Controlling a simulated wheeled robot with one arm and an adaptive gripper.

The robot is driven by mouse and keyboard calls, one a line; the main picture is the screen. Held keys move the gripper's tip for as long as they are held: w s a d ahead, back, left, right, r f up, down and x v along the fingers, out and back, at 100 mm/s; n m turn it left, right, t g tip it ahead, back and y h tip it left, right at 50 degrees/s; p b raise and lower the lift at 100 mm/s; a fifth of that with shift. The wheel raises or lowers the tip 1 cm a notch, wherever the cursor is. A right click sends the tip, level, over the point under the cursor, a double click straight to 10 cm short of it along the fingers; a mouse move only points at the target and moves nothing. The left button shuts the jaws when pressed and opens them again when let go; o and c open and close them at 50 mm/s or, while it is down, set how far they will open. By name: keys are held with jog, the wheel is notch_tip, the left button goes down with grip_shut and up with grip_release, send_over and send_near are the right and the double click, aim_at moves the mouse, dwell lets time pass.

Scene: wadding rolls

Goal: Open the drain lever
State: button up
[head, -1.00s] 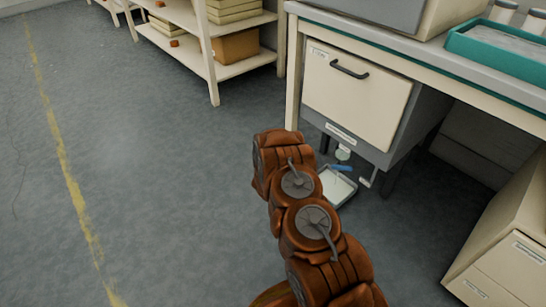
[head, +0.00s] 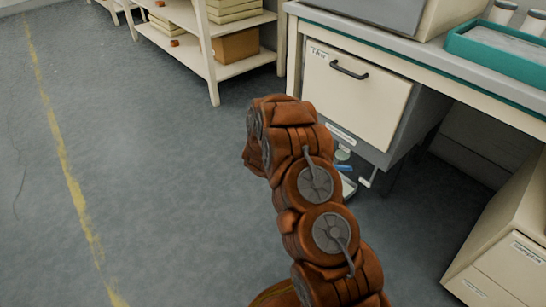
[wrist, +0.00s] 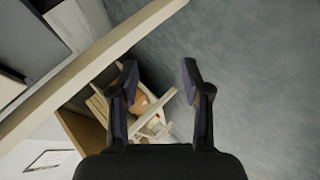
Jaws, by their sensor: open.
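A small blue lever (head: 344,168) sits under the cream front panel unit (head: 357,101) below the bench in the head view. It is partly covered by my arm, and its exact position is too small to tell. A pale round fitting (head: 342,154) is just above it. A white tray (head: 349,187) lies below, mostly hidden by my arm. My gripper is hidden behind my arm in the head view. In the wrist view my gripper (wrist: 160,76) is open, with its two dark fingers apart and nothing between them. I cannot make out the lever in the wrist view.
A bench (head: 430,57) carries a teal tray (head: 495,47). A cream cabinet (head: 505,240) stands at the lower right. Shelves with a cardboard box (head: 236,46) stand at the back. The grey floor (head: 150,170) at left is clear, with a yellow line.

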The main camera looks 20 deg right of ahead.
jog(key=shift+w+a+r+y, duration=0.1)
jog(key=shift+a+r+y, duration=0.15)
jog(key=shift+a, duration=0.25)
jog(key=shift+a+r+y, duration=0.15)
jog(key=shift+a+r, duration=0.1)
jog(key=shift+a, duration=0.25)
